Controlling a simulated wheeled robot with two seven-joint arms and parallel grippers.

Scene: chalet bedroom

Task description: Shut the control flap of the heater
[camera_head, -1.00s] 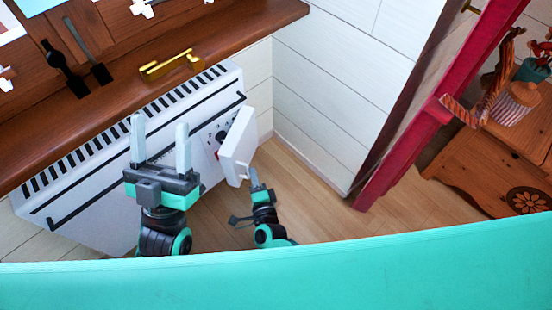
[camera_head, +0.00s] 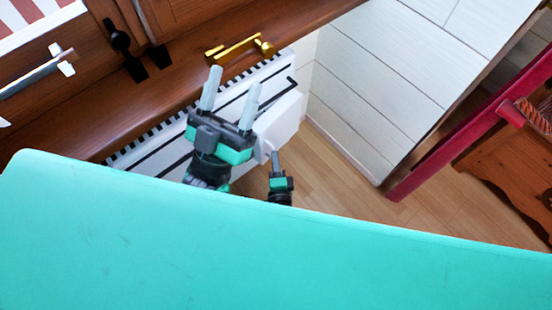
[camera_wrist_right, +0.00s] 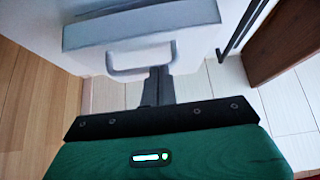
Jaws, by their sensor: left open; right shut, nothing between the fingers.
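The white heater (camera_head: 165,155) with dark top slots and a black rail stands under the wooden ledge. My left gripper (camera_head: 231,84) is open and empty in front of the heater.
The wooden ledge (camera_head: 180,83) with a gold handle (camera_head: 240,49) runs above the heater. A white plank wall (camera_head: 370,85) and a red post (camera_head: 450,150) stand to the right. Bare wooden floor (camera_head: 335,175) lies between. My turquoise body covers the lower picture.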

